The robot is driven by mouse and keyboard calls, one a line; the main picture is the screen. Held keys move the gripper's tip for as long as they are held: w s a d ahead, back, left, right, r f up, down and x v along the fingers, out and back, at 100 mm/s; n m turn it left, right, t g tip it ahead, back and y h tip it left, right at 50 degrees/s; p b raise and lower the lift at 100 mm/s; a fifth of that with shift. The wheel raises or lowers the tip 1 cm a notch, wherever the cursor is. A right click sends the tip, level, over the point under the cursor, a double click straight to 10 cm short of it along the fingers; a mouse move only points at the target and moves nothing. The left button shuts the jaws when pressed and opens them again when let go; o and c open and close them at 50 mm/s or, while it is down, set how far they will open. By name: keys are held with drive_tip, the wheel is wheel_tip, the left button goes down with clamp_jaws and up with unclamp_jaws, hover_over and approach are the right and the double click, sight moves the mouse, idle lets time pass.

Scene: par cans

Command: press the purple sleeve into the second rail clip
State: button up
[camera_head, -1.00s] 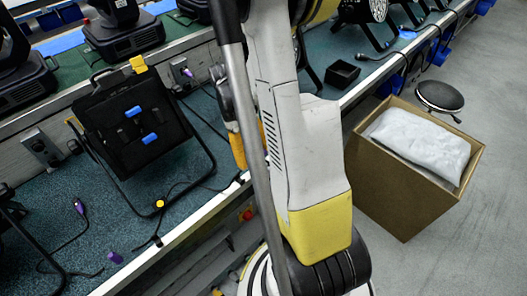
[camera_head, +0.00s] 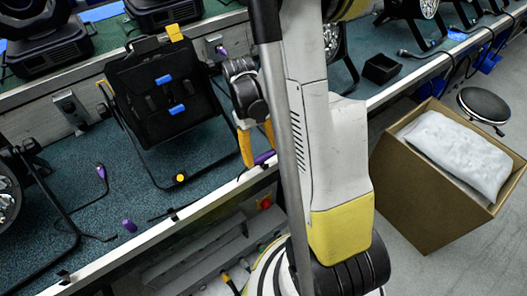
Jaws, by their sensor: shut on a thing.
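My gripper (camera_head: 259,160), with its yellow fingers, is at the bench's front rail, left of my arm. It is shut on a purple sleeve (camera_head: 265,157), which lies low at the fingertips, close to the rail (camera_head: 225,189). Whether the sleeve touches the rail or a clip cannot be told. One dark rail clip (camera_head: 173,215) shows on the rail, left of the gripper. Another dark piece, perhaps a clip (camera_head: 65,277), is farther left on the rail. Any clip under the gripper is hidden.
A black lamp (camera_head: 160,90) on a tilted frame stands behind the gripper. Lamps and cables line the bench. A cardboard box (camera_head: 420,195) and a round stool (camera_head: 483,105) stand on the floor at right.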

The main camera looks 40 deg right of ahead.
sight(263, 164)
drive_tip(key=shift+f, duration=0.45)
drive_tip(key=shift+f, duration=1.15)
idle(2.3)
drive_tip(key=shift+f, duration=0.1)
drive_tip(key=shift+c, duration=0.7)
drive_tip(key=shift+f, duration=0.2)
drive_tip(key=shift+c, duration=0.8)
drive_tip(key=o, duration=1.3)
